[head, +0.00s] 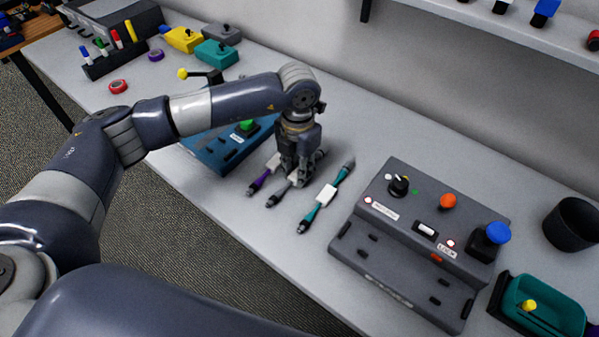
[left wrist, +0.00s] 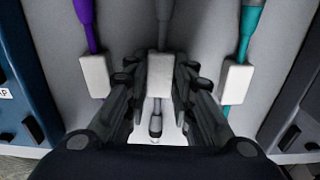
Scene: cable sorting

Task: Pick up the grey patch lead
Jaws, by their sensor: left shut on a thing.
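The grey patch lead (head: 279,193) lies on the bench between a purple patch lead (head: 263,180) and a teal patch lead (head: 328,195). Each lead carries a white block at its middle. My left gripper (head: 291,178) points down over the grey lead. In the left wrist view its fingers (left wrist: 159,85) are shut on the white block (left wrist: 159,66) of the grey lead, one finger on each side. The purple lead (left wrist: 87,22) is left of it and the teal lead (left wrist: 246,40) right. My right gripper is not in view.
A grey control panel (head: 400,215) with knobs and buttons stands right of the leads. A blue panel (head: 212,152) is left of them, partly behind my arm. A dark cup (head: 573,226) and a teal tray (head: 541,309) are far right.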

